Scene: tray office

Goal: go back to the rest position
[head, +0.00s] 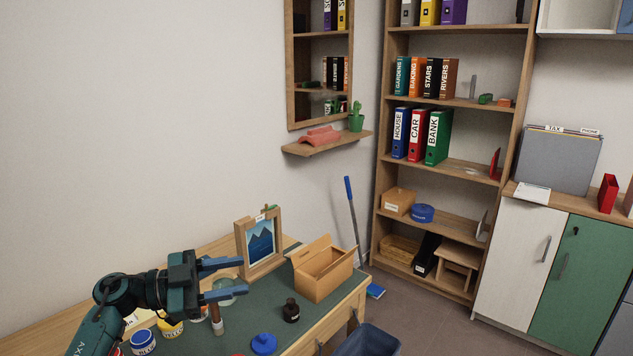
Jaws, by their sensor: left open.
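My left gripper (243,279) comes in from the left over the desk. Its two blue fingers are spread apart with nothing between them. They point right, toward the open cardboard box (322,272). The fingers are in front of a glass dish and a brown-handled tool (215,315), partly covering them. My right gripper is not in view.
The desk (255,318) holds a framed mountain picture (261,241), a dark bottle (291,311), a blue lid (264,344) and paint jars (143,342). A dark bin (368,341) stands at its front right. A bookshelf (455,103) and cabinets (516,250) stand beyond open floor.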

